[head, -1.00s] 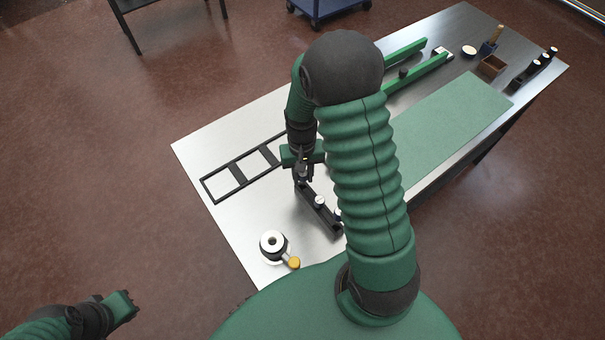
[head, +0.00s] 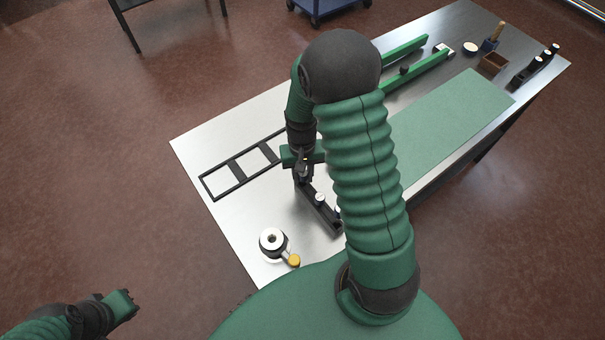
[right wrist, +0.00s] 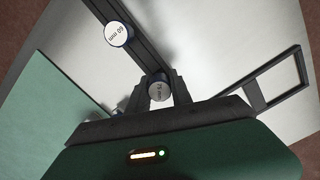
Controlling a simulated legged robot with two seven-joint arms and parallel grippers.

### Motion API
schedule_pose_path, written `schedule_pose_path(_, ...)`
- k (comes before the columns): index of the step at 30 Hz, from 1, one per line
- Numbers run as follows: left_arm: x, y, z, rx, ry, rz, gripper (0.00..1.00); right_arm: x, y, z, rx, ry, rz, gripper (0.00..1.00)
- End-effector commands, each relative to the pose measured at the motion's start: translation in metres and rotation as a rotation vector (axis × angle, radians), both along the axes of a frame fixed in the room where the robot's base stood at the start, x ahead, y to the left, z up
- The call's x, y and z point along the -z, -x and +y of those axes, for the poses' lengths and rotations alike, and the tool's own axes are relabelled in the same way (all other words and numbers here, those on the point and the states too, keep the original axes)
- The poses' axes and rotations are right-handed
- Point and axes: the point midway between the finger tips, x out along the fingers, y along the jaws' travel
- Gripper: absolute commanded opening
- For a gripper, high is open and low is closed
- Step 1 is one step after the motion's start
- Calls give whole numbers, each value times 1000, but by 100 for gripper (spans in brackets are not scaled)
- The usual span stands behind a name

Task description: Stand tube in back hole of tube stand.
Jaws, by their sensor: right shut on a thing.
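The tube stand (head: 328,217) is a black bar on the table, left of my right arm. My right gripper (head: 302,180) is at its back end, pointing down. In the right wrist view my right gripper (right wrist: 161,96) is shut on a tube (right wrist: 159,92) with a white cap marked 75 mm. The tube is over the stand's back end; whether its foot is in the hole is hidden. A second tube (right wrist: 117,35), marked 60 mm, stands in the stand (right wrist: 150,58). My left gripper (head: 123,304) is off the table at lower left; its jaws are unclear.
A black frame (head: 222,193) lies left of the stand. A white roll (head: 272,240) and a yellow-capped thing (head: 293,260) are near the front edge. A green mat (head: 450,125), green rails (head: 418,70) and a wooden box (head: 493,64) are to the right.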

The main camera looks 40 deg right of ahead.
Motion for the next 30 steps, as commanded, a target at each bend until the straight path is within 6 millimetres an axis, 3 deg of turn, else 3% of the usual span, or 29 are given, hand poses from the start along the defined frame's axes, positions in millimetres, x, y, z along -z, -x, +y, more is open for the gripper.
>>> schedule_pose_path(1, 0, 0, 0, 0, 0, 0, 0, 0, 0, 0, 0, 0, 0, 30)
schedule_pose_path(6, 0, 0, 0, 0, 0, 0, 0, 0, 0, 0, 0, 0, 0, 51)
schedule_pose_path(17, 0, 0, 0, 0, 0, 0, 0, -5, -1, 0, 0, 0, -2, 51)
schedule_pose_path(22, 2, 0, 0, 0, 0, 0, 0, -38, -4, -2, 1, 3, -8, 51)
schedule_pose_path(30, 6, 0, 0, 0, 0, 0, 0, -118, -9, -5, 0, 2, -7, 51)
